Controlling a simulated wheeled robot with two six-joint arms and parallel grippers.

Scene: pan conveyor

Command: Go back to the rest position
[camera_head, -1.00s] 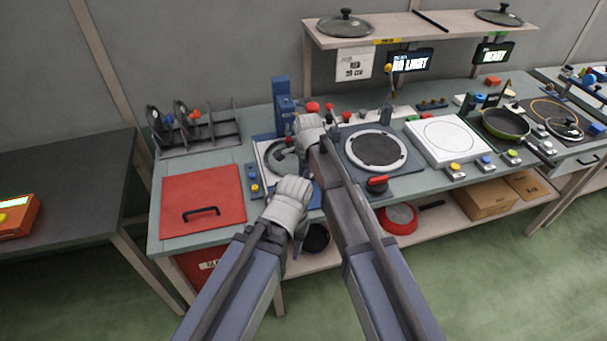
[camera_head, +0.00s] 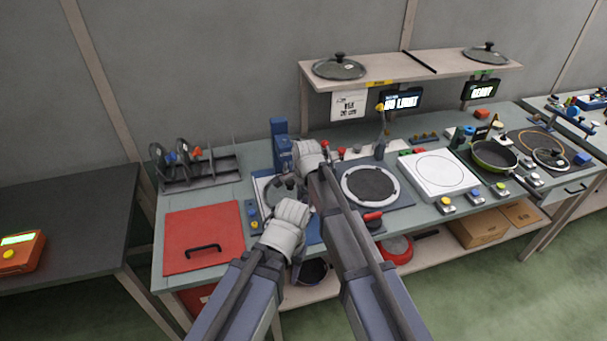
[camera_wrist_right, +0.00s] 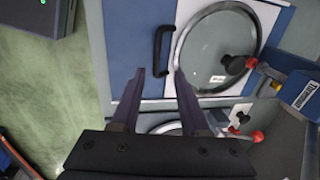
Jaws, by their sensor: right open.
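In the head view my left gripper (camera_head: 287,228) is over the front edge of the bench, left of my right forearm. A grey cover hides most of it and its fingers cannot be made out. My right gripper (camera_head: 310,157) reaches farther over the bench, its fingers hidden there. In the right wrist view my right gripper (camera_wrist_right: 158,75) is open, with nothing between its two dark fingers. A glass lid (camera_wrist_right: 212,50) with a dark knob lies beyond the fingers to the right, and a black bar handle (camera_wrist_right: 163,50) shows beyond the gap between them.
The bench holds a red panel (camera_head: 190,228) with a black handle, a lid rack (camera_head: 205,172), a dark round plate (camera_head: 370,186), a white hob (camera_head: 432,174) and a green pan (camera_head: 492,155). A shelf (camera_head: 400,72) with lids stands behind. Green floor lies in front.

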